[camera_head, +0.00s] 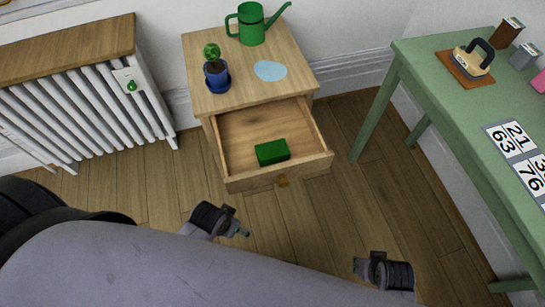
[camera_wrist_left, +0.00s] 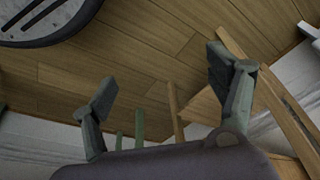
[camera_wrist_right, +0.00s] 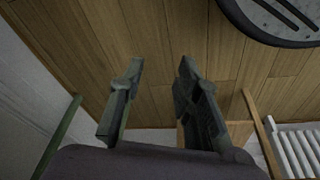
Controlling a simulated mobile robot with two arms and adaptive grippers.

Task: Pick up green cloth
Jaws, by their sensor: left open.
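The green cloth (camera_head: 272,152) looks like a small dark green folded block. It lies in the open wooden drawer (camera_head: 234,184), towards its front, in the head view. My left gripper (camera_head: 238,231) is below the drawer front in the picture, apart from the cloth. Its fingers are spread and empty in the left wrist view (camera_wrist_left: 160,84). My right gripper (camera_head: 362,266) is lower right of the drawer, over the floor. In the right wrist view (camera_wrist_right: 160,74) its fingers stand apart with only floor between them. The cloth is not visible in either wrist view.
The wooden cabinet (camera_head: 285,96) bears a green watering can (camera_head: 251,27), a potted cactus (camera_head: 215,68) and a light blue patch (camera_head: 270,71). A white radiator (camera_head: 90,105) stands left. A green table (camera_head: 450,105) with several objects stands right. Floor between is clear.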

